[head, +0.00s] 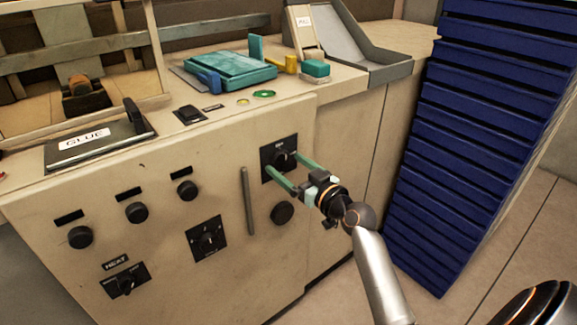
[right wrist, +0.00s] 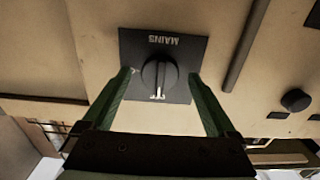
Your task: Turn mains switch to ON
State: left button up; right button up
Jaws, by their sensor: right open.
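The mains switch (head: 282,158) is a round black knob on a square black plate, high on the right of the beige machine front. In the right wrist view the knob (right wrist: 152,75) shows upside down with the word MAINS, and its pale pointer line runs towards the plate's edge opposite that word. My right gripper (head: 283,163) is open in front of the plate. Its two green fingers stand either side of the knob, with a visible gap on each side in the right wrist view. Whether the fingertips touch the plate is unclear. My left gripper is out of view.
A vertical bar handle (head: 248,200) and a black round knob (head: 282,213) sit near the switch. Other dials and a HEAT switch (head: 126,281) are to the left. A blue slatted stack (head: 480,130) stands at the right. Floor shows between it and the machine.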

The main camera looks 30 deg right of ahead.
jog(key=shift+w, duration=0.2)
jog(key=c, duration=1.4)
